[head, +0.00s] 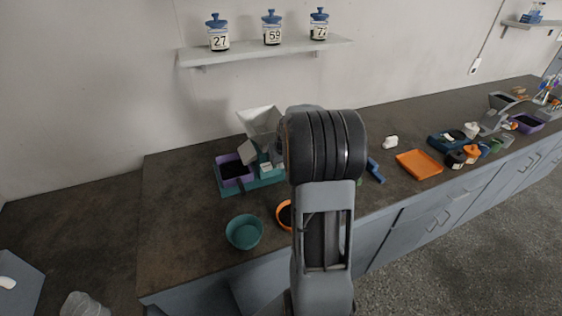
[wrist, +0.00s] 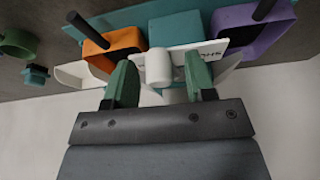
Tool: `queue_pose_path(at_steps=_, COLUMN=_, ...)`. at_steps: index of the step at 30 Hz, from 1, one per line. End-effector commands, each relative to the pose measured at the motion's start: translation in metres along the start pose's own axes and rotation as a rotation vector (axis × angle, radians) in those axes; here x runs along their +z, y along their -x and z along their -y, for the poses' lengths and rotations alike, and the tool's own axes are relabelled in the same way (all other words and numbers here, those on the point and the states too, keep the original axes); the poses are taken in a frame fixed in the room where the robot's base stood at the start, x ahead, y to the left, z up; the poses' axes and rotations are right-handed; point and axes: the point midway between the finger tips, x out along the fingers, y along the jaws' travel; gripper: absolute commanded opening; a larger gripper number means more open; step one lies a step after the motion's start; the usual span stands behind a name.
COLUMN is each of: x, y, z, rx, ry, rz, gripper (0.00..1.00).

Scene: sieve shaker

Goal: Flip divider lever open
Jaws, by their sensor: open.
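The sieve shaker stands on the counter, with a teal base (head: 268,181) and a pale hopper (head: 258,120) on top; my arm hides its right side in the head view. In the wrist view, my gripper (wrist: 158,62) is open, with one green finger on each side of a white rounded piece (wrist: 158,72). I cannot tell whether the fingers touch it, or whether it is the divider lever. A white plate (wrist: 210,52) with dark lettering lies behind it. An orange bin (wrist: 115,48) and a purple bin (wrist: 262,40) flank the teal part of the shaker (wrist: 175,30).
The purple bin (head: 233,171) sits at the shaker's left in the head view. A teal bowl (head: 244,232) and an orange ring-shaped item (head: 284,214) are in front. An orange tray (head: 419,164) lies to the right. A shelf (head: 265,51) with jars hangs above. The counter's left is clear.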

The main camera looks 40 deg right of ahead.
Motion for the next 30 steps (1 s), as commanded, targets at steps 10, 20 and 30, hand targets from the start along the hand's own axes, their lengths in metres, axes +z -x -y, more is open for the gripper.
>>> queue_pose_path(at_steps=10, x=0.0001, y=0.0002, z=-0.0003, rx=0.0, ry=0.0, rz=0.001, gripper=0.23)
queue_pose_path(at_steps=20, x=0.0004, y=-0.0014, z=-0.0014, rx=-0.004, ry=0.01, rz=0.001, gripper=0.01)
queue_pose_path(at_steps=30, x=-0.0029, y=-0.0016, z=-0.0081, rx=-0.053, ry=0.128, rz=0.0, gripper=0.01)
